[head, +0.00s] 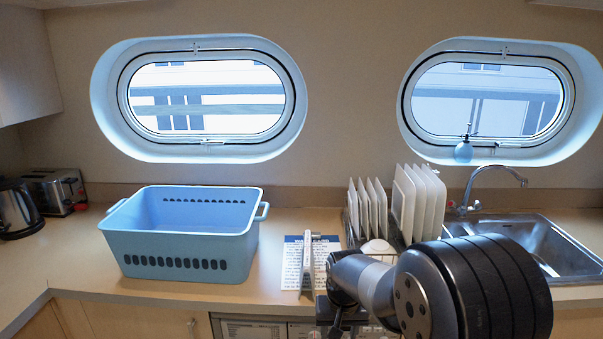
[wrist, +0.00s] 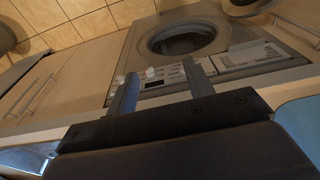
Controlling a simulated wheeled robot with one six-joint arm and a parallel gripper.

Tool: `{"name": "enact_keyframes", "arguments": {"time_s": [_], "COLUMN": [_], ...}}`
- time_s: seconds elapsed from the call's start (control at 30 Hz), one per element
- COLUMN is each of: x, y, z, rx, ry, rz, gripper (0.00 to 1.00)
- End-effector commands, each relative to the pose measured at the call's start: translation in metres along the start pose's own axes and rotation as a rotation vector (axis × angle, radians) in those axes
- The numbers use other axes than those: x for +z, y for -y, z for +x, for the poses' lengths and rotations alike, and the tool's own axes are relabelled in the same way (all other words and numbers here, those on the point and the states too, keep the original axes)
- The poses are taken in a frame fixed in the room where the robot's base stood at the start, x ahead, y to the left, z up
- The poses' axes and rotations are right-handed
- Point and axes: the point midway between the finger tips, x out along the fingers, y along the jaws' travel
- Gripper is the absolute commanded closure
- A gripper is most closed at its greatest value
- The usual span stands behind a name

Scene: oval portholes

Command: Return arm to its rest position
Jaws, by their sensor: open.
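My gripper (wrist: 160,85) shows in the wrist view with its two grey fingers apart and nothing between them. Beyond the fingers is the front of a built-in appliance below the counter. In the head view my arm reaches from the lower right toward the counter's front edge, near a printed card. The gripper's fingertips are not clear in that view.
A blue basket (head: 180,245) stands left on the counter (head: 75,255). Right of it are a printed card (head: 292,262), a rack with white plates (head: 405,200) and a sink (head: 510,240). A kettle (head: 18,210) and toaster (head: 55,190) stand far left. A washing machine (wrist: 200,35) is below.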

Motion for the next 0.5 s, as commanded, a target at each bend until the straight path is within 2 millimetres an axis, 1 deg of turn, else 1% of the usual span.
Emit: {"name": "enact_keyframes", "arguments": {"time_s": [0.03,0.2,0.33,0.5], "x": [0.002,0.009,0.013,0.015], "y": [-0.006,-0.022,-0.029,-0.033], "z": [0.007,0.029,0.04,0.045], "rx": [0.001,0.0,-0.001,-0.001], "ry": [0.006,0.004,0.002,-0.002], "rz": [0.003,0.001,-0.001,-0.003], "gripper": [0.51,0.51,0.51,0.51]}}
